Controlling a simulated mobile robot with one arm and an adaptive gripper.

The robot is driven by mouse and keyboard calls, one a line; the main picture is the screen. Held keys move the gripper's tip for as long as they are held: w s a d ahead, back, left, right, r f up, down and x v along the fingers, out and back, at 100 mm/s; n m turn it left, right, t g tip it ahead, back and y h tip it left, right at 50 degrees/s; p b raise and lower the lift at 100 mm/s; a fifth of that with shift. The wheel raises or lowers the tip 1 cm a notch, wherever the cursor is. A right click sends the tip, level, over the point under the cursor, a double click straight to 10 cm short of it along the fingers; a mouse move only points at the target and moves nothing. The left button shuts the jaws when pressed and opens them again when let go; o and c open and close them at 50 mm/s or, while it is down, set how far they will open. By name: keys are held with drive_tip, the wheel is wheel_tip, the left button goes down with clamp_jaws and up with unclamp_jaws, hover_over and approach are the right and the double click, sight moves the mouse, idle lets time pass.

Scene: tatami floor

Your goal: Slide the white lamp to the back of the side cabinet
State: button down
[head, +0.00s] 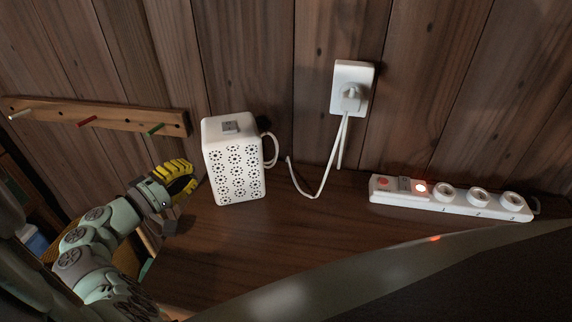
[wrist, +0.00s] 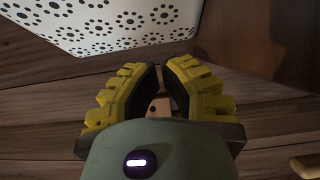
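The white lamp (head: 233,165) is a box with a dotted flower pattern, standing upright on the dark wooden cabinet top (head: 285,240), near the plank wall. Its lower part fills the upper left of the wrist view (wrist: 105,25). My gripper (head: 190,181), with yellow ribbed fingers, is just left of the lamp in the head view, with a small gap between them. In the wrist view the fingertips (wrist: 160,68) come close together with nothing held between them. Whether the fingertips touch the lamp is hard to tell.
A white cord runs behind the lamp to a wall socket (head: 352,88). A white power strip (head: 450,197) with a lit red switch lies along the wall at right. A wooden peg rail (head: 100,115) is on the wall at left. The cabinet top before the lamp is clear.

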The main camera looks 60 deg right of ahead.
drive_tip(key=shift+s+d+f, duration=0.1)
drive_tip(key=shift+s+d, duration=0.6)
drive_tip(key=shift+s, duration=0.3)
drive_tip(key=shift+d, duration=0.15)
drive_tip(key=shift+s, duration=0.15)
drive_tip(key=shift+s+d, duration=0.9)
drive_tip(key=shift+s, duration=0.15)
drive_tip(key=shift+w, duration=0.2)
